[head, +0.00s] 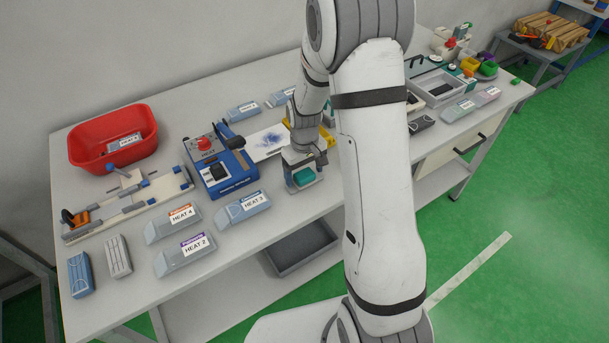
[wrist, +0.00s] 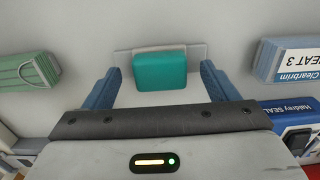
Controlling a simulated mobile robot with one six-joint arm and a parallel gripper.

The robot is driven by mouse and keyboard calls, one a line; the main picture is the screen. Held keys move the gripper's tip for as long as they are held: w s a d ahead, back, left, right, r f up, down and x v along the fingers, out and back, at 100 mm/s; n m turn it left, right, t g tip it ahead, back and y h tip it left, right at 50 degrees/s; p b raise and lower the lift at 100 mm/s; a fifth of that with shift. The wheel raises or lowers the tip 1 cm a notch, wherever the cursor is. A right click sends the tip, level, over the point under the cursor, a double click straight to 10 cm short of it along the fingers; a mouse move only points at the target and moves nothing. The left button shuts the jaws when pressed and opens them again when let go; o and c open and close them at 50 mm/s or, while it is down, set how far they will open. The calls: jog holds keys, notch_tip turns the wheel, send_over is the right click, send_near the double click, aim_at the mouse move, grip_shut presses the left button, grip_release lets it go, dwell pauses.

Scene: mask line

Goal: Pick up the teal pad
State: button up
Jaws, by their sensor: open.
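The teal pad (wrist: 160,70) lies on a flat grey piece on the table, in the upper middle of the wrist view. In the head view the teal pad (head: 304,175) shows just below my gripper (head: 303,168), near the table's front edge. In the wrist view my gripper (wrist: 159,88) is open, with one blue finger on each side of the pad. Gaps show between the pad and both fingers. Whether the fingertips reach down to the table is hard to tell.
The HEAT 3 pack (head: 243,207) lies left of my gripper, with the blue sealing machine (head: 220,163) behind it. A green pleated mask (wrist: 27,72) lies to the left in the wrist view. A red bin (head: 112,137) stands at the far left.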

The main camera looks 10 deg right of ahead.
aim_at(304, 174)
jog(key=shift+f, duration=0.6)
jog(key=shift+c, duration=0.4)
jog(key=c, duration=1)
notch_tip(304, 174, up, 10)
jog(key=shift+r+b, duration=0.1)
jog(key=shift+b, duration=0.5)
jog(key=o, duration=0.5)
jog(key=c, duration=0.4)
